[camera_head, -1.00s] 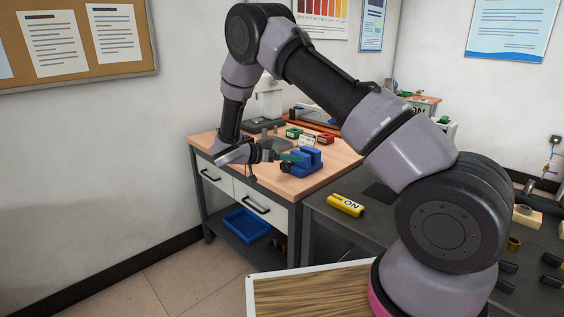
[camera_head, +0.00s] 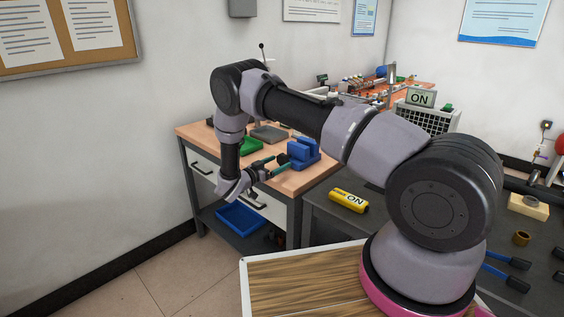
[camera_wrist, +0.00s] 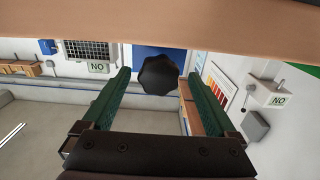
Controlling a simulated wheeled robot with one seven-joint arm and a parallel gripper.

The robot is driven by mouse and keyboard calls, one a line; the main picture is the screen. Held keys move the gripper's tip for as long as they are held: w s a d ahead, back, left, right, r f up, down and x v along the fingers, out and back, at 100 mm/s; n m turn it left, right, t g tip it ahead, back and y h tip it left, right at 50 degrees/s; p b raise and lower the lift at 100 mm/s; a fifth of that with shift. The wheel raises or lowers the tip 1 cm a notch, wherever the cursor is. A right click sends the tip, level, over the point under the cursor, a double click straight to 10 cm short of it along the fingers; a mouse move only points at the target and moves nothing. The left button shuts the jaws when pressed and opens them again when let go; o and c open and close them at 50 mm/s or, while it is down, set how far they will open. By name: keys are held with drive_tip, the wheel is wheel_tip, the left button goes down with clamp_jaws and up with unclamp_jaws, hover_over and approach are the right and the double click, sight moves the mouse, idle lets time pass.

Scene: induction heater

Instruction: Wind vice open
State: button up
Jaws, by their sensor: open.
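The blue vice (camera_head: 303,153) stands on the wooden bench near its front edge. In the wrist view, its black lobed knob (camera_wrist: 158,75) shows in front of a blue surface. My gripper (camera_head: 272,165) is in front and to the left of the vice, over the bench's front edge. Its two green fingers are open and empty. In the wrist view my gripper (camera_wrist: 158,82) has the knob centred in its gap, with room on both sides. No finger touches it there. I cannot tell how far the knob is beyond the tips. The vice jaws' gap is not clear.
The wooden bench top (camera_head: 318,173) lies close to my gripper, and in the wrist view its edge (camera_wrist: 160,25) crosses the top. A green tray (camera_head: 250,146) sits left of the vice. A blue tray (camera_head: 240,217) is below.

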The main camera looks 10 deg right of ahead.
drive_tip(key=shift+x, duration=1.35)
drive_tip(key=c, duration=1.4)
drive_tip(key=shift+o, duration=0.2)
